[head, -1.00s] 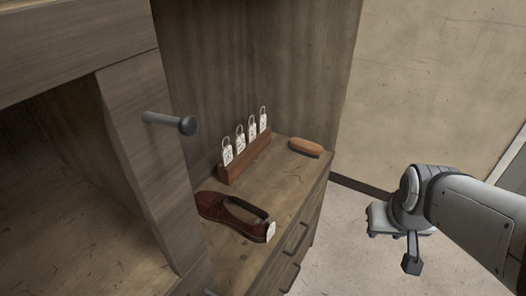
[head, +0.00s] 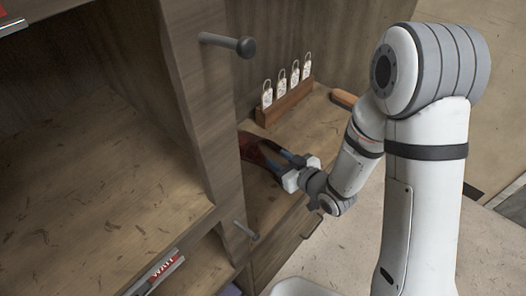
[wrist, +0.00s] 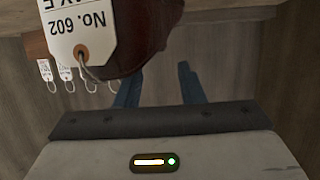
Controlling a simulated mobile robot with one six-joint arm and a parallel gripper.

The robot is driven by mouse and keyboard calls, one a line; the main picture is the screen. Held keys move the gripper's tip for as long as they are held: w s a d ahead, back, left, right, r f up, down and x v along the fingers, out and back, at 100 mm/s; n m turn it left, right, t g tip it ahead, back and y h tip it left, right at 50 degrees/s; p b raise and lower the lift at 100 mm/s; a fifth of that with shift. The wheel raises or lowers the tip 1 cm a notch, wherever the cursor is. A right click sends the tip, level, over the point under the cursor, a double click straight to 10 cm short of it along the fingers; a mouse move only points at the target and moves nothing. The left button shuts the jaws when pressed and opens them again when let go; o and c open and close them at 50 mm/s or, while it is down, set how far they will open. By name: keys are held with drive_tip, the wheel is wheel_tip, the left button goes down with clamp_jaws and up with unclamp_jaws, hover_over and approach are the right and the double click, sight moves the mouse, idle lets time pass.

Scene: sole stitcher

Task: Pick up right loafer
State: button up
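A dark reddish-brown loafer (head: 256,149) lies on the wooden ledge, partly hidden by the cabinet's edge and my gripper. In the wrist view, the loafer (wrist: 135,35) fills the top middle. A white tag (wrist: 88,28) reading "No. 602" hangs from it by a ring. My gripper (head: 281,161) is at the near end of the loafer. In the wrist view, its two blue fingers (wrist: 160,80) are apart, with bare background in the gap between them. The loafer is just beyond the fingers; whether they touch it cannot be told.
A wooden rack (head: 284,103) with several white tags stands behind the loafer. A brown brush-like block (head: 343,98) lies at the ledge's right, partly behind my arm. A cabinet panel with a round-ended peg (head: 228,43) stands left of the loafer. A label reading "WAIT" (head: 160,272) is at lower left.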

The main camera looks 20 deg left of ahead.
sight(261, 148)
drive_tip(key=p+x, duration=0.1)
drive_tip(key=x, duration=0.6)
drive_tip(key=shift+w+a+p, duration=0.1)
drive_tip(key=shift+a+p, duration=0.25)
drive_tip(key=shift+a, duration=0.05)
drive_tip(key=shift+c, duration=0.2)
clamp_jaws()
idle(0.8)
